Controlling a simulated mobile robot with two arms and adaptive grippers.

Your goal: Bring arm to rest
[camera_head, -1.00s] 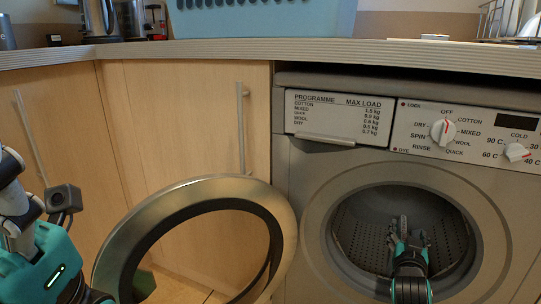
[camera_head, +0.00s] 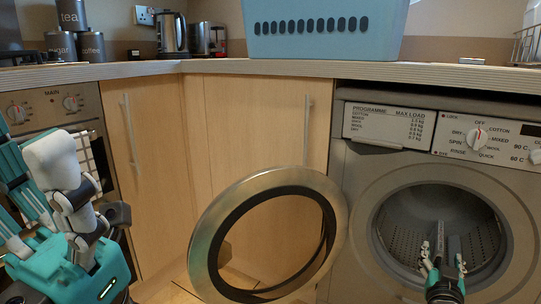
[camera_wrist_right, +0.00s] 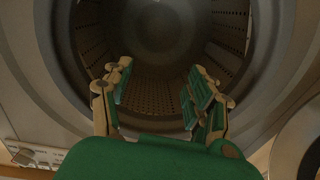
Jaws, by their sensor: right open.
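My right gripper (camera_head: 446,245) is open and empty, at the round opening of the washing machine (camera_head: 385,165). Its two fingers stand apart in the right wrist view (camera_wrist_right: 160,80), with the perforated drum (camera_wrist_right: 155,92) beyond them. I see no laundry in the visible part of the drum. How deep the fingers reach is hard to tell. My left arm, with teal and white parts, fills the lower left of the head view. The left gripper (camera_head: 22,195) is partly cut off by the frame edge, and its finger opening is unclear.
The round machine door (camera_head: 211,232) stands open left of the opening, between my arms. Wooden cabinets (camera_head: 235,130) and an oven (camera_head: 55,108) lie behind. The worktop (camera_head: 150,68) above carries a blue basket (camera_head: 300,48), canisters, a kettle and a toaster.

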